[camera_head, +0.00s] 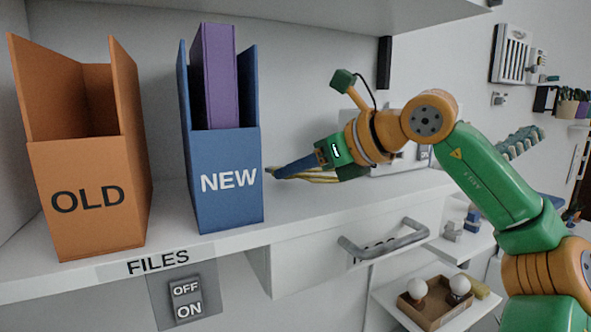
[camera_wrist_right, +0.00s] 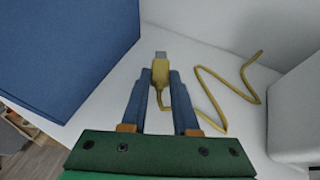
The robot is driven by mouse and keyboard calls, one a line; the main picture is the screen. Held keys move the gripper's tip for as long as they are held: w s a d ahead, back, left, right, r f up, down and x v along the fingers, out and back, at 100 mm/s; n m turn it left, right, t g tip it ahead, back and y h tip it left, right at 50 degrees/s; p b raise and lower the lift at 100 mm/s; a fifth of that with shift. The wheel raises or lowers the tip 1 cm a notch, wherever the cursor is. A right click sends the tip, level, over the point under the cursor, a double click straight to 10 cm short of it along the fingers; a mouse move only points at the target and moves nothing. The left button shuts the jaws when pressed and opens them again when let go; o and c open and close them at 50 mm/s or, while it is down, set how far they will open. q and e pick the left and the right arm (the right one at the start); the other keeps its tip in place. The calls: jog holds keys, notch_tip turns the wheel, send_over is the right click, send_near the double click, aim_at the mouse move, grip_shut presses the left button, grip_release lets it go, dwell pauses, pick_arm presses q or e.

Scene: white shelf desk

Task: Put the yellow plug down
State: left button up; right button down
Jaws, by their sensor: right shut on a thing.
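The yellow plug (camera_wrist_right: 160,74) with its grey metal tip sits between the blue fingers of my right gripper (camera_wrist_right: 160,80) in the right wrist view. The gripper is shut on it, with the tip pointing away from the gripper. A yellow cable (camera_wrist_right: 222,82) runs from the plug and bends in a zigzag to the right. In the head view my right gripper (camera_head: 273,171) is low over the white shelf (camera_head: 330,205), just right of the blue NEW file box. I cannot tell whether the plug touches the shelf. My left gripper is not in view.
The blue NEW box (camera_head: 227,180) holds a purple file (camera_head: 215,75). An orange OLD box (camera_head: 92,195) stands further left. A drawer handle (camera_head: 385,243) juts out below the shelf. A white box-like thing (camera_wrist_right: 296,112) stands right of the cable. The shelf front is clear.

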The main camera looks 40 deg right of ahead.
jog(key=shift+s+a, duration=0.35)
jog(key=shift+s, duration=0.1)
jog(key=shift+w+d+f+b, duration=0.2)
jog(key=shift+w+f+b, duration=0.15)
jog(key=shift+f, duration=0.25)
jog(key=shift+s+f, duration=0.1)
jog(key=shift+f, duration=0.1)
jog(key=shift+r, duration=0.1)
jog(key=c, duration=0.7)
grip_release()
jog(key=shift+a, duration=0.1)
jog(key=shift+r, duration=0.1)
